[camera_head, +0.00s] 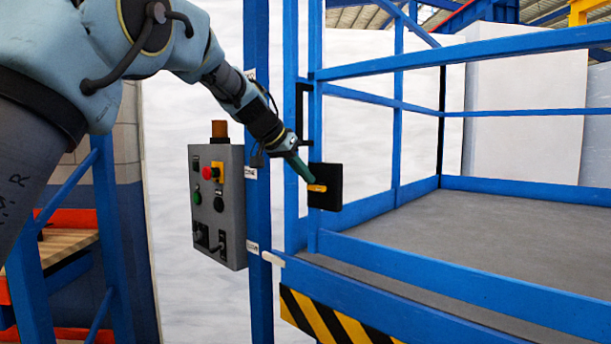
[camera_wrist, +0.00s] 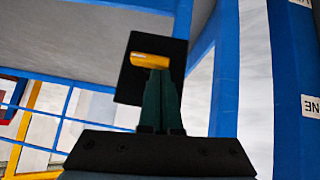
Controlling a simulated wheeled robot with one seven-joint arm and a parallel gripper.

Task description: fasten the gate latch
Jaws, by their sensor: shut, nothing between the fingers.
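The gate latch is a black plate (camera_head: 333,190) with a yellow-orange handle (camera_head: 317,188), mounted on the blue gate frame (camera_head: 314,130). The handle lies about level across the plate. My gripper (camera_head: 305,178) reaches in from the upper left, with its green fingertips at the handle. In the wrist view the two green fingers (camera_wrist: 158,92) are together, with their tips right at the handle (camera_wrist: 150,61) and the black plate (camera_wrist: 133,84) behind. The fingers are shut with nothing between them. I cannot tell whether the tips touch the handle.
A grey control box (camera_head: 218,205) with buttons and an orange lamp hangs on the blue post (camera_head: 258,290) left of the gate. Blue rails surround the grey platform floor (camera_head: 480,250) at right. A yellow-black striped edge (camera_head: 335,322) runs below it.

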